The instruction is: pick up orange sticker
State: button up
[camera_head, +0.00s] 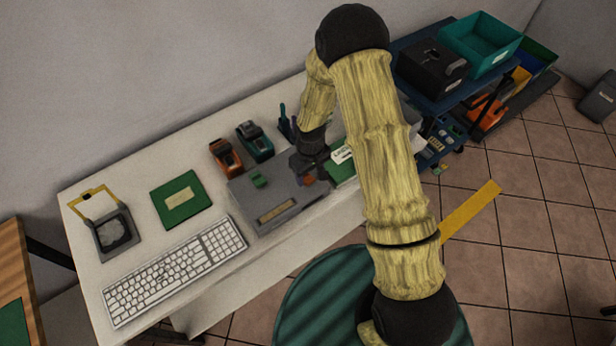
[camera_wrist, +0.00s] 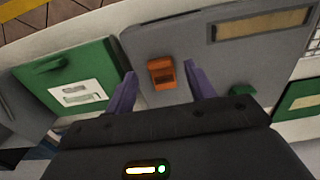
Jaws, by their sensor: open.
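The orange sticker shows as a small orange block-like piece (camera_wrist: 161,73) on the grey case (camera_wrist: 190,40) in the wrist view. In the head view it is a small orange spot (camera_head: 308,181) at the right end of the same case (camera_head: 245,203). My gripper (camera_wrist: 160,79) has its two purple fingers apart, one on each side of the orange piece in the wrist view. Nothing is held between them. The gap in height between fingertips and piece is hard to judge. In the head view my gripper (camera_head: 306,164) is dark and partly hidden by my arm.
A green piece (camera_head: 258,180) lies on the same case. A green box with a white label (camera_wrist: 75,85) is beside it. A keyboard (camera_head: 175,270), green pad (camera_head: 181,199), orange tool (camera_head: 225,156) and teal tool (camera_head: 255,141) share the white table (camera_head: 150,170).

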jog(key=shift+f, duration=1.1)
jog(key=c, duration=0.9)
